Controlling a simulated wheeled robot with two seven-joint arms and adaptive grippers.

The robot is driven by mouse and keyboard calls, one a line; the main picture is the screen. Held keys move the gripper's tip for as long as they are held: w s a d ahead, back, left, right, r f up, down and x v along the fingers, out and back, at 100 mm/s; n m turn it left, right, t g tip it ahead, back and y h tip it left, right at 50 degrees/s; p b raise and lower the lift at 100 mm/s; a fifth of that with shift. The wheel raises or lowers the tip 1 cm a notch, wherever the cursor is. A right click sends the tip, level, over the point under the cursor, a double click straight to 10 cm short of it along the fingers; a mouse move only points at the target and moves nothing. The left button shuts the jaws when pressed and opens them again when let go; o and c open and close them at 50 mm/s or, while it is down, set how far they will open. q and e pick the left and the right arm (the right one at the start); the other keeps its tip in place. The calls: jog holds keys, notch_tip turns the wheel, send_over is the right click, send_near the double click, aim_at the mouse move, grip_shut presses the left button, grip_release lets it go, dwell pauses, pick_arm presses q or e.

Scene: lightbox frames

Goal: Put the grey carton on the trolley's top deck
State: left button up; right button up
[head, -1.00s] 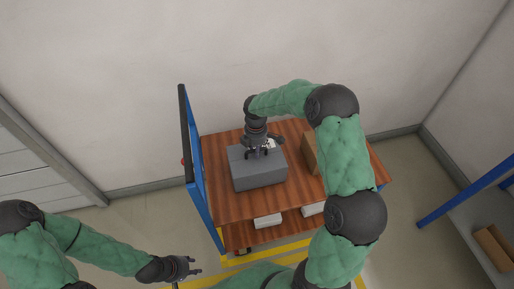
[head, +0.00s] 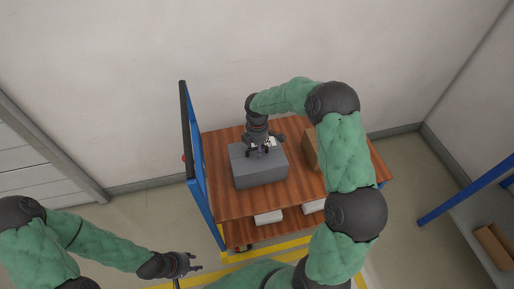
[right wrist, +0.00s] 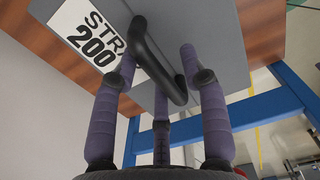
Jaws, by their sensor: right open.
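The grey carton (head: 260,174) rests on the wooden top deck (head: 232,206) of the trolley, towards the end with the blue handle frame. My right gripper (head: 264,151) is just above its top. In the right wrist view, the open fingers (right wrist: 158,60) are spread around a dark bar handle (right wrist: 155,55) on the grey carton (right wrist: 215,45), beside a white label reading "STR" and "200". Whether a finger touches the handle is not clear. My left gripper (head: 190,265) is low at the left, away from the trolley, its fingers apart and empty.
A brown box (head: 310,152) stands on the deck right of the carton, partly behind my right arm. White boxes (head: 268,217) lie on the lower shelf. The blue handle frame (head: 198,175) rises at the deck's left. A blue-framed shelf (head: 465,190) stands at the right.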

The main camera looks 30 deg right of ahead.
notch_tip(320, 180, up, 12)
jog(key=p, duration=0.3)
jog(key=shift+p, duration=0.4)
dwell(0.9)
